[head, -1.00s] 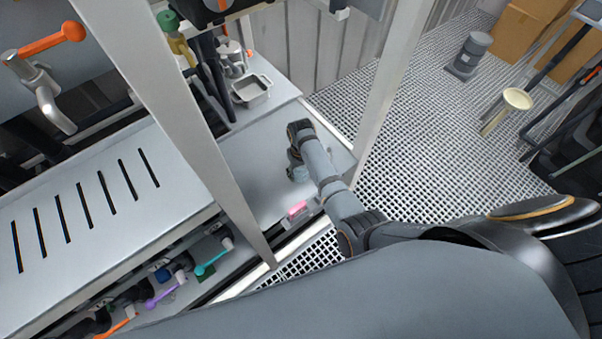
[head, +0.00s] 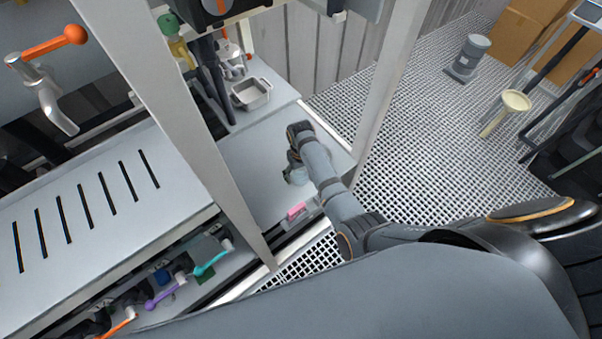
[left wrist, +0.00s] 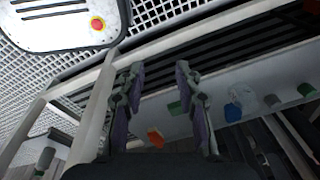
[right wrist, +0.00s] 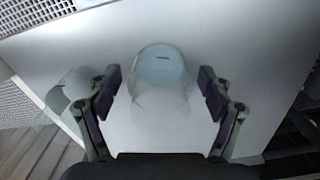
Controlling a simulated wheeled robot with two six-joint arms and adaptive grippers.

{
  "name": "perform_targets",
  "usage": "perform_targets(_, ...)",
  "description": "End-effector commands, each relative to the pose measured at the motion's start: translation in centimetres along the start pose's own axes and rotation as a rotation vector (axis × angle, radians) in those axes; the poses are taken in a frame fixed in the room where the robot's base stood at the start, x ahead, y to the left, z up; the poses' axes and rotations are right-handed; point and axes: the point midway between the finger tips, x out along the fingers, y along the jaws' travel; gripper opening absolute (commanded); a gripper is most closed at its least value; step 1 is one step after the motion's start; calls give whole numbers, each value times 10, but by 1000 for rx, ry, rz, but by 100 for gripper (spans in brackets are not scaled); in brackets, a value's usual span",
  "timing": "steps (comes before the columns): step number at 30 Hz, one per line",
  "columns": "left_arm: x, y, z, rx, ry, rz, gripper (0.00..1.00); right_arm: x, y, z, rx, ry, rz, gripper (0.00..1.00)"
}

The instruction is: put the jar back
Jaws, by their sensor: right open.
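The jar (right wrist: 160,70) is a clear, pale vessel with a small dark mark on its top. It stands on the grey bench top, and in the head view it shows as a pale bluish shape (head: 298,176), partly hidden by my right arm. My right gripper (right wrist: 158,80) is open, with its fingers apart on either side of the jar; contact cannot be told. It also shows dark and small in the head view (head: 292,160). My left gripper (left wrist: 159,68) is open and empty under a slatted frame, and is not visible in the head view.
A metal tray (head: 250,95) stands farther back on the bench. A pink object (head: 296,211) lies near its front edge. White posts (head: 385,90) stand beside the bench. Coloured-handled valves (head: 212,263) line the lower shelf. A clear rounded shape (right wrist: 68,90) shows left of the right gripper.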

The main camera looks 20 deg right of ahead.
Motion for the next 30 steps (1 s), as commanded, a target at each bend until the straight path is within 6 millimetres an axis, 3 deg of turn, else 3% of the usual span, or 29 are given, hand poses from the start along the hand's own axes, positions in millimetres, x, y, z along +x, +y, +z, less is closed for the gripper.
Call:
perform_targets(1, -15, -1, -1, 0, -2, 0, 34, -14, 0, 0, 0, 0, 0, 81)
perform_targets(9, -76, -6, -2, 0, -10, 0, 34, -72, 0, 0, 0, 1, 0, 81)
perform_targets(19, -75, -6, 2, 1, -16, 0, 34, -114, -1, -1, 0, 2, -1, 81)
perform_targets(30, -75, -6, 2, 1, -16, 0, 34, -118, 0, 0, 0, 0, 0, 81)
